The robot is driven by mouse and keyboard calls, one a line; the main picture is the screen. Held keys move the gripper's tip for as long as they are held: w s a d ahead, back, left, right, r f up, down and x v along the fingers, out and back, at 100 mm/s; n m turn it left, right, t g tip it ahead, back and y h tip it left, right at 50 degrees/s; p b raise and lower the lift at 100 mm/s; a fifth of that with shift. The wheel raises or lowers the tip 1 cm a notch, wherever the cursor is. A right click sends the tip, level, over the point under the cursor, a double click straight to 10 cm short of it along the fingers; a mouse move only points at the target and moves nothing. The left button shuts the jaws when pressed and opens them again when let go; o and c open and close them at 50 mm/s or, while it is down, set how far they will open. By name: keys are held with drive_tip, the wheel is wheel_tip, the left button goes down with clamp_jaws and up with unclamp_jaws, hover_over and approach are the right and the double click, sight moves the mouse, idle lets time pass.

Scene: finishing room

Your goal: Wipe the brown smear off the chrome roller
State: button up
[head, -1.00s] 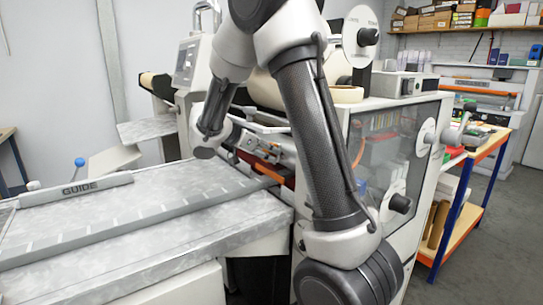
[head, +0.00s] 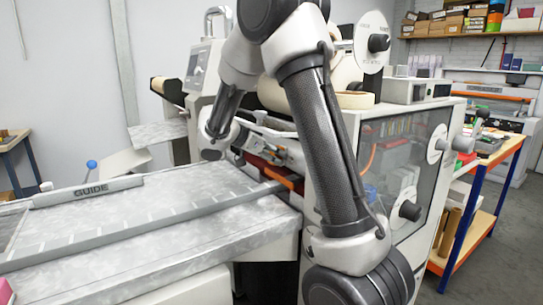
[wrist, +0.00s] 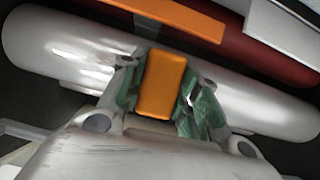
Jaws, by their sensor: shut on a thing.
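The chrome roller (wrist: 65,50) runs across the wrist view, tilted down to the right. My gripper (wrist: 160,90) has green-padded fingers and is shut on an orange block (wrist: 161,85). The block lies over the middle of the roller in the picture; I cannot tell whether it touches the surface. No brown smear is clear on the visible roller; the part behind the block and fingers is hidden. In the head view my gripper (head: 280,155) reaches into the machine beside the flat bed, and the roller cannot be made out there.
A dark red roller (wrist: 240,38) and an orange bar (wrist: 185,18) lie just beyond the chrome roller. The grey bed (head: 160,220) with a GUIDE bar (head: 90,191) spreads to the left. The machine's clear side panel (head: 395,170) stands at right.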

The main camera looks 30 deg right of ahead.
drive_tip(key=s, duration=1.1)
drive_tip(key=shift+s+d, duration=0.2)
drive_tip(key=shift+d, duration=0.1)
idle(0.4)
drive_tip(key=shift+w+a, duration=0.2)
drive_tip(key=shift+w, duration=3.1)
drive_tip(key=shift+w+a, duration=0.15)
drive_tip(key=shift+w, duration=3.15)
drive_tip(key=shift+a, duration=0.1)
drive_tip(key=shift+s+a+r, duration=0.1)
drive_tip(key=shift+a+r, duration=0.1)
drive_tip(key=shift+a, duration=0.75)
drive_tip(key=shift+w+a+r, duration=0.1)
drive_tip(key=shift+a+r, duration=0.05)
drive_tip(key=shift+a, duration=0.8)
drive_tip(key=shift+s+a+r, duration=0.1)
drive_tip(key=shift+a+r, duration=0.1)
drive_tip(key=shift+a, duration=0.75)
drive_tip(key=shift+a, duration=0.1)
